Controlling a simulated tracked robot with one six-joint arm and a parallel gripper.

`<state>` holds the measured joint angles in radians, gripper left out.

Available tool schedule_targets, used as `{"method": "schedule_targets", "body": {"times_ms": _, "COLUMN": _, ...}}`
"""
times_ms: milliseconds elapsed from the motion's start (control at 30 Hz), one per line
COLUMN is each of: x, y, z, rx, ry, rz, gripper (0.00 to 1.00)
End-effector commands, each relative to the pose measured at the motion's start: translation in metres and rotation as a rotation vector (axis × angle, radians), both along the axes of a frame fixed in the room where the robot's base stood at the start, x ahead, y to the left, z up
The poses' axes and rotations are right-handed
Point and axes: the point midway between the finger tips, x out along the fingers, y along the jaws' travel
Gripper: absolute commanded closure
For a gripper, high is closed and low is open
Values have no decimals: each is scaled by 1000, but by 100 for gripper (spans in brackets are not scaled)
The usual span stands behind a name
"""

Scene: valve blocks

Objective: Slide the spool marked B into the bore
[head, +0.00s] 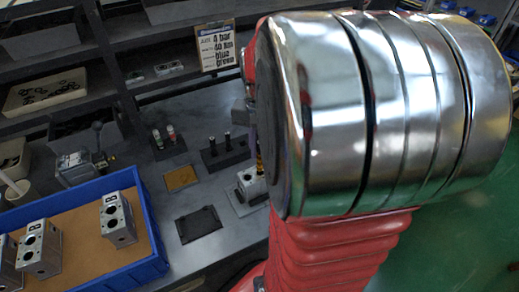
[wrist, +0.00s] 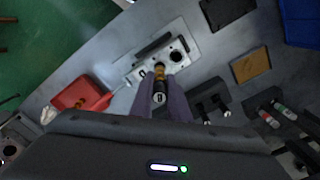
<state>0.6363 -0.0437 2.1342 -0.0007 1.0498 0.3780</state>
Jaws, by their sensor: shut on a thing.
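In the wrist view my gripper (wrist: 160,100) is shut on a dark spool (wrist: 159,87) with a gold-coloured section at its far end. A pale mark shows on the spool's near end, too small to read surely. The spool's gold end overlaps the grey valve block (wrist: 144,71), near its top holes. I cannot tell whether the tip is inside a bore or just above it. One dark round hole beside the spool is open. In the head view the valve block (head: 252,184) stands on a grey plate, partly hidden by my arm, which also hides my gripper.
A blue crate (head: 150,268) holds several valve blocks. A red tray (wrist: 77,93) lies left of the block in the wrist view. A sign (head: 215,48) hangs behind.

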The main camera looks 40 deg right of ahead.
Motion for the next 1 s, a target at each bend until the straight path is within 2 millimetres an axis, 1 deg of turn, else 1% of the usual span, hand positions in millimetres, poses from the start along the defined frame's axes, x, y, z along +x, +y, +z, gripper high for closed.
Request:
{"method": "schedule_targets", "body": {"times_ms": 500, "x": 0, "y": -1, "z": 0, "rx": 0, "ry": 0, "rz": -1, "gripper": 100}}
{"method": "schedule_targets", "body": {"times_ms": 1000, "x": 0, "y": -1, "z": -9, "rx": 0, "ry": 0, "rz": -1, "gripper": 100}}
